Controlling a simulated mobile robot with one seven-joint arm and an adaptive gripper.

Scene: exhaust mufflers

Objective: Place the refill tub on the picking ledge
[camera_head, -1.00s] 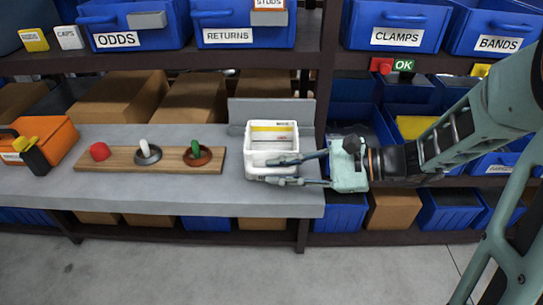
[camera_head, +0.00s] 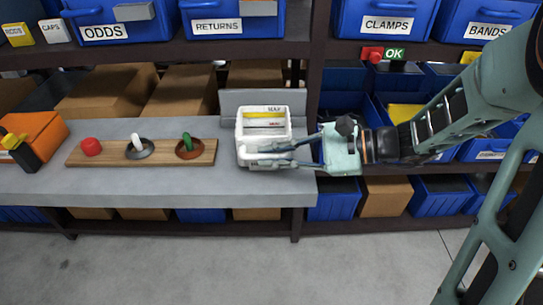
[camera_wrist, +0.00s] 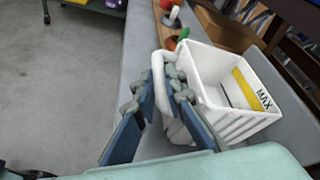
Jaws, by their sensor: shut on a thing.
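The refill tub is an open white box (camera_head: 240,152) with a yellow band and a "MAX" mark inside. It is at the right end of the grey ledge (camera_head: 210,187), in front of a low upright grey plate (camera_head: 236,101). I cannot tell whether its base touches the ledge. In the wrist view the fingers (camera_wrist: 167,72) straddle a white edge of the tub (camera_wrist: 235,125). The tub's underside is hidden.
A wooden board (camera_head: 120,153) with a red knob, a white lever and a green lever lies left of the tub. An orange bin (camera_head: 38,137) stands at the far left. Blue bins fill the shelf above, and a dark post (camera_head: 312,90) rises behind the ledge.

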